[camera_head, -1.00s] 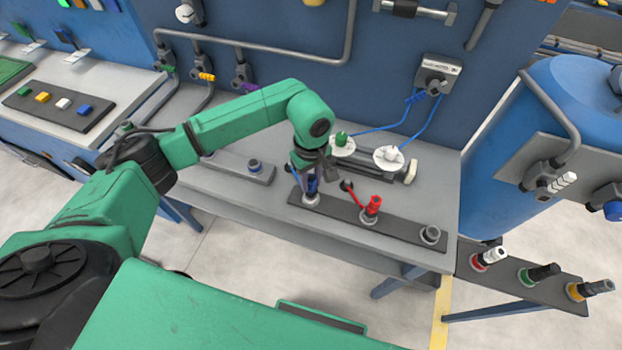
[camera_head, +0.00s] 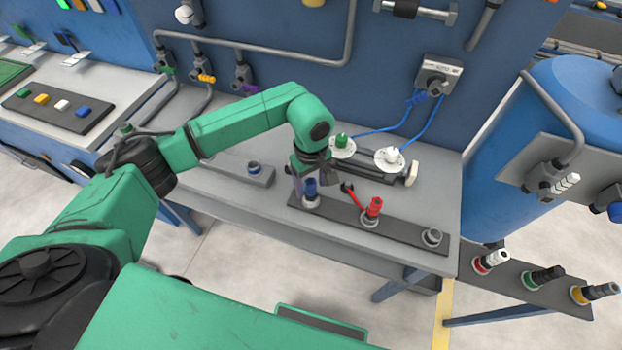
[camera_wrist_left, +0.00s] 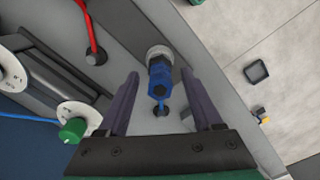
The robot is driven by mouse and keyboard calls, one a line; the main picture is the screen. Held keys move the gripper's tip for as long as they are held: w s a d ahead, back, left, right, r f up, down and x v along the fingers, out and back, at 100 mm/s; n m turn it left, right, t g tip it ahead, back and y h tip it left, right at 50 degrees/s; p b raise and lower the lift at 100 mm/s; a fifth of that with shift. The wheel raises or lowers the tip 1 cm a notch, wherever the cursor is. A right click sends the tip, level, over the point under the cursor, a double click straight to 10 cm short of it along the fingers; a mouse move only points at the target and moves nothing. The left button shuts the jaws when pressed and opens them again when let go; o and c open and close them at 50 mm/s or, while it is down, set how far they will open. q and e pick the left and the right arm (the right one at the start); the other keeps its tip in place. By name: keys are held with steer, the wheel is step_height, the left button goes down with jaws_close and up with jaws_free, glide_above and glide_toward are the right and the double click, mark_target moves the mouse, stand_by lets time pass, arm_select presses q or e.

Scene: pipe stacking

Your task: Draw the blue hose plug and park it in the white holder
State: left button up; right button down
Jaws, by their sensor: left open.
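The blue hose plug (camera_head: 311,187) stands upright in a pale ring socket on the dark rail at the front of the grey table. It also shows in the left wrist view (camera_wrist_left: 159,80), with a short blue hose at its end. My left gripper (camera_head: 313,177) is open, its fingers on either side of the plug with gaps visible in the wrist view (camera_wrist_left: 160,76). I cannot tell for sure which part is the white holder. At the right end of the rail is an empty pale ring (camera_head: 432,237). My right gripper is not in view.
A red plug (camera_head: 373,207) with a red hose stands right of the blue one. Behind are two white discs, one with a green knob (camera_head: 341,141) and one with a white knob (camera_head: 389,156). A short rail with a blue-ringed socket (camera_head: 254,167) lies left.

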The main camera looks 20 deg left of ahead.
arm_select(q)
step_height(320, 180, up, 15)
steer(key=b, duration=0.3)
steer(key=shift+f, duration=0.2)
